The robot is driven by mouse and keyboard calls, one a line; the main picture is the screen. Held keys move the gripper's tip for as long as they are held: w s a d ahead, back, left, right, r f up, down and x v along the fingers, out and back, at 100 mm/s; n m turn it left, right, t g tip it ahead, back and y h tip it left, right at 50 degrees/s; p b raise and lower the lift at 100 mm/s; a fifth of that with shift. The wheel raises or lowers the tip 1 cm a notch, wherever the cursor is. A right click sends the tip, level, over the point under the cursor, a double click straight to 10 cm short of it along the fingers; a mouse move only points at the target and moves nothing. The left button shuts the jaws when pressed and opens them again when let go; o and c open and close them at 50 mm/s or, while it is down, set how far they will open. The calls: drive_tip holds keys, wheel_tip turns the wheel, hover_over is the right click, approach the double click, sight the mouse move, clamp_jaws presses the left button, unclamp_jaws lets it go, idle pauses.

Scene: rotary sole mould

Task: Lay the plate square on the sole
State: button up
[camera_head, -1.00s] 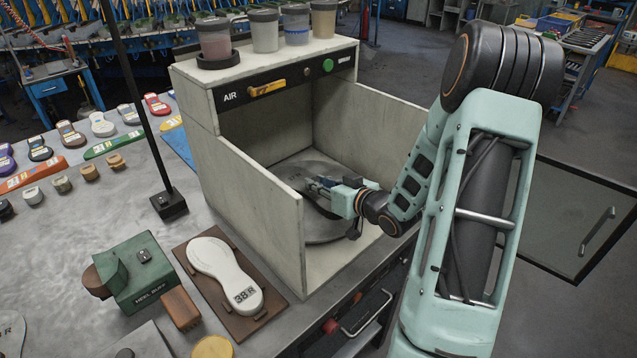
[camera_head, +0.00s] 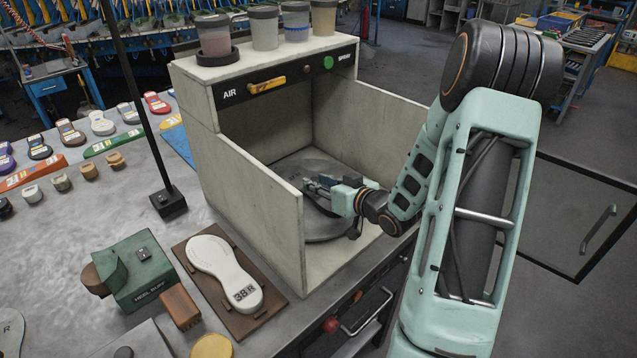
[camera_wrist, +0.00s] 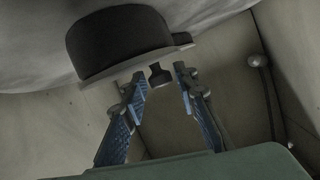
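A white sole marked 38 R (camera_head: 220,262) lies on a brown board on the bench. My gripper (camera_head: 318,186) is low inside the grey booth, over the dark round turntable (camera_head: 320,238). In the wrist view my gripper (camera_wrist: 158,73) has its two blue fingers apart. A small dark knob (camera_wrist: 160,75) shows between the fingertips, with a gap on each side. Just beyond is a dark rounded block (camera_wrist: 115,40) with a grey rim under it. I cannot tell which piece is the plate; the arm hides part of the turntable.
The booth's side walls (camera_head: 250,200) rise close around my gripper; its front is open. Several cups stand on its top. A green heel block (camera_head: 143,270) is left of the sole board. An upright black post (camera_head: 150,110) stands left of the booth.

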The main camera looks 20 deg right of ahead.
drive_tip(key=shift+o, duration=1)
